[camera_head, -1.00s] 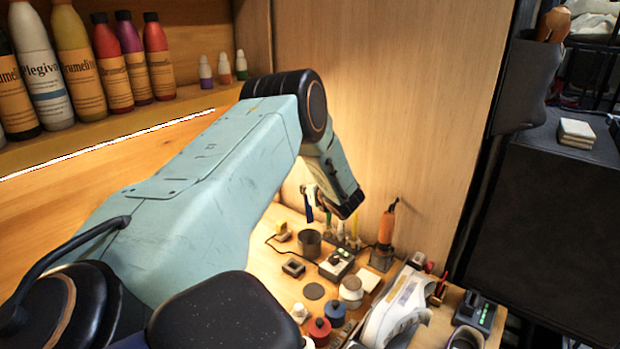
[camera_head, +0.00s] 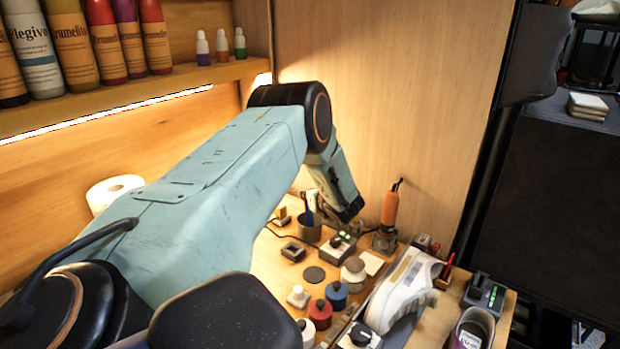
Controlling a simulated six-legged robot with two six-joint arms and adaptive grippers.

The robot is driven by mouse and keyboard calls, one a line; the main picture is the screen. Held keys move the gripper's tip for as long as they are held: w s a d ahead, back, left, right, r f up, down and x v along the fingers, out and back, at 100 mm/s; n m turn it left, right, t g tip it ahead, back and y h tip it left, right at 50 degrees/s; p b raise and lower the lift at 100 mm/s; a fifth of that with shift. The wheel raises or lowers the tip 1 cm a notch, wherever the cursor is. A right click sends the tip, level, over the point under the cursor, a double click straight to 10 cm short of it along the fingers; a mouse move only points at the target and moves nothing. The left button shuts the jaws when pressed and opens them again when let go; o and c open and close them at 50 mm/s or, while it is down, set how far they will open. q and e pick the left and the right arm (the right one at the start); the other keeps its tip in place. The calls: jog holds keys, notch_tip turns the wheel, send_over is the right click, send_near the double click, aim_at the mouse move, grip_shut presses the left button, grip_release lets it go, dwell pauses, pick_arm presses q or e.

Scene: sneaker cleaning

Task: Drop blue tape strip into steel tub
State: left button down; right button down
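The blue tape strip (camera_head: 310,200) stands roughly upright at the fingers of my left gripper (camera_head: 319,208), which appears shut on it. The strip's lower end is right at the mouth of the steel tub (camera_head: 309,231), a small grey metal cup on the workbench. I cannot tell whether the end is inside the rim or just above it. My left arm reaches across from the left and its wrist hangs just right of the tub. My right gripper is out of view.
An orange-handled tool (camera_head: 389,208) stands right of the tub. A black control box (camera_head: 338,246) and small black block (camera_head: 293,251) are near it. A white sneaker (camera_head: 401,287) and several small jars lie in front. A wooden panel (camera_head: 390,100) rises behind.

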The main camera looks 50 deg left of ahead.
pick_arm(q)
jog(key=shift+f, duration=0.35)
jog(key=c, duration=1.2)
grip_release()
jog(key=shift+o, duration=0.2)
jog(key=v, duration=1.2)
jog(key=shift+w+r, duration=0.1)
